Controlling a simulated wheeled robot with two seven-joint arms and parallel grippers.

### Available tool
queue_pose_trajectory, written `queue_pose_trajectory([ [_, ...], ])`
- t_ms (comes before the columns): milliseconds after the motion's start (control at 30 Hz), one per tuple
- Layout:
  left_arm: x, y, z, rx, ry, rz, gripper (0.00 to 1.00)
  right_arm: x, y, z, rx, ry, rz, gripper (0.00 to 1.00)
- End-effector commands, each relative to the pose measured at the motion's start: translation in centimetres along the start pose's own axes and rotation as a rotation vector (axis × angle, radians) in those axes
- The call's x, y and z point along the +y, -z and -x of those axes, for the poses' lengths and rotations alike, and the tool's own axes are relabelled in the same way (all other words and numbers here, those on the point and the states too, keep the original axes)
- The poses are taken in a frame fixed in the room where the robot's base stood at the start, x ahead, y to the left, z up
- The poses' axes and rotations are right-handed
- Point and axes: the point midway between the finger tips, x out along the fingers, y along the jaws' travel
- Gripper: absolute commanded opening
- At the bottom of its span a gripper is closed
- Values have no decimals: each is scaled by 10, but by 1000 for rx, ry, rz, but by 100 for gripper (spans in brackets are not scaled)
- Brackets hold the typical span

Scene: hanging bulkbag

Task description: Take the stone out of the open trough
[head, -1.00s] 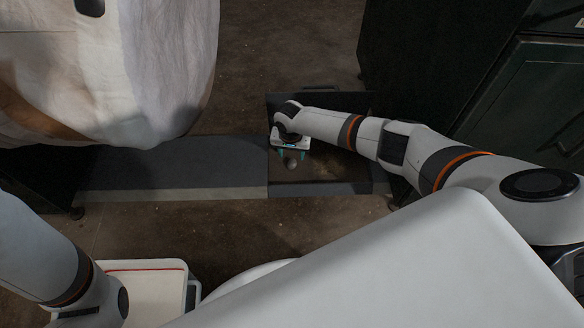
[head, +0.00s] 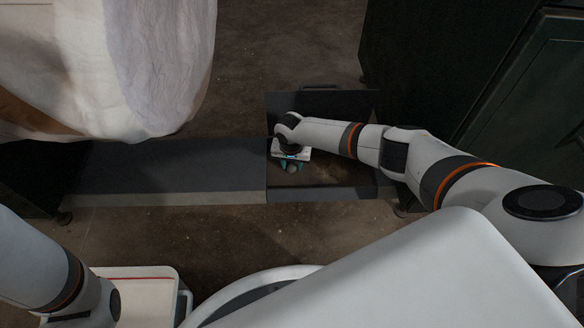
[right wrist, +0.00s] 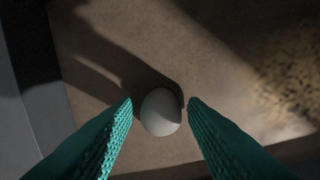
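The stone (right wrist: 161,112) is pale, smooth and egg-shaped, and lies on the brown floor of the open trough. In the head view the stone (head: 292,168) shows small under my right gripper. The trough (head: 325,194) is a dark box with its lid raised at the back. My right gripper (head: 293,167) reaches down into it. In the right wrist view its two green fingers (right wrist: 160,103) are open, one on each side of the stone, with a gap on both sides. My left arm comes in at the lower left of the head view; its gripper is not visible.
A long dark covered section (head: 165,170) runs left from the trough. A large white bulk bag (head: 130,60) hangs at upper left. A dark cabinet (head: 520,90) stands at right. A white tray with a red line (head: 140,285) is at lower left. Grainy material (right wrist: 295,75) lies in the trough.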

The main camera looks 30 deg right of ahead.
Motion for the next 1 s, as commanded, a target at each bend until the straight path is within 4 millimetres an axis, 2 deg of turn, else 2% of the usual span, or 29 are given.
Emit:
queue_pose_trajectory([
  [33,0,0,0,0,0,0,34,0,0,0,0,0,0,30],
  [200,0,0,0,-1,1,0,34,0,0,0,1,0,0,3],
  [233,0,0,0,-1,1,0,34,0,0,0,1,0,0,0],
  [500,0,0,0,0,1,0,34,0,0,0,1,0,0,5],
  [833,0,0,-1,0,1,0,34,0,0,1,1,0,0,6],
  [1000,3,6,-15,2,0,0,34,0,-1,18,2,0,1,6],
])
